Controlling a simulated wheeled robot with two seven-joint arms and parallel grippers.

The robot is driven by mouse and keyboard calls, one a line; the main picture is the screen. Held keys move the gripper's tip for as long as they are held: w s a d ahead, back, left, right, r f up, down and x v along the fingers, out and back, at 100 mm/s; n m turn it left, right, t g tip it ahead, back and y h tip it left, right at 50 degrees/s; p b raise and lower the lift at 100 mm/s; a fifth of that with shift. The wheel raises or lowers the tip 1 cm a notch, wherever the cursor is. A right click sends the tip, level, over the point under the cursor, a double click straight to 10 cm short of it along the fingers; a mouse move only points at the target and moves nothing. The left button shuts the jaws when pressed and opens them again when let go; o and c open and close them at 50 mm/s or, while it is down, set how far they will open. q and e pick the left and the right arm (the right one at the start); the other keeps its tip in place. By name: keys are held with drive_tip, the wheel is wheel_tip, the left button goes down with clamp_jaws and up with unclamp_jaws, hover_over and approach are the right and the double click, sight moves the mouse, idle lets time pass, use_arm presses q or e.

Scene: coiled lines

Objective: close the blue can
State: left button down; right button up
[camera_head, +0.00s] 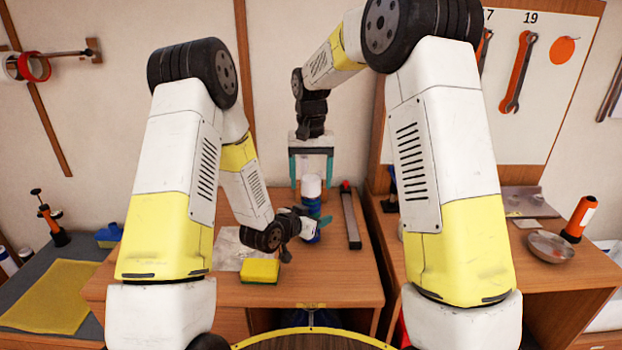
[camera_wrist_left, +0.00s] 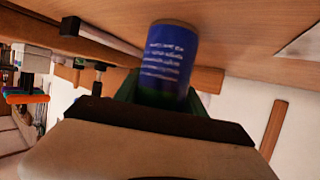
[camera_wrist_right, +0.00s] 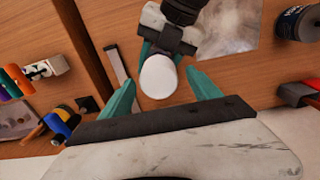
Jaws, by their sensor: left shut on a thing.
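The blue can (camera_head: 312,207) stands upright over the wooden desk, with a white lid (camera_head: 311,186) on top. I cannot tell how tightly the lid sits. My left gripper (camera_head: 312,225) is shut around the can's lower body; the left wrist view shows the blue, lettered can (camera_wrist_left: 168,58) between its green fingers. My right gripper (camera_head: 311,172) points down from above, open, with one finger on each side of the lid. In the right wrist view the round white lid (camera_wrist_right: 158,77) lies between and just beyond the fingertips, with no visible contact.
A yellow sponge (camera_head: 260,271) and a grey sheet (camera_head: 232,248) lie on the desk left of the can. A long grey bar-shaped tool (camera_head: 350,216) lies to its right. A dark can (camera_wrist_right: 294,22) shows in the right wrist view. A metal bowl (camera_head: 551,246) sits far right.

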sight(311, 214)
drive_tip(key=shift+r, duration=0.1)
wheel_tip(311, 214, up, 12)
idle(0.5)
use_arm(q)
drive_tip(key=c, duration=0.6)
unclamp_jaws()
drive_tip(key=v, duration=0.7)
drive_tip(key=shift+s+a+r, duration=0.15)
drive_tip(key=shift+s+a, duration=0.05)
drive_tip(key=shift+s, duration=0.1)
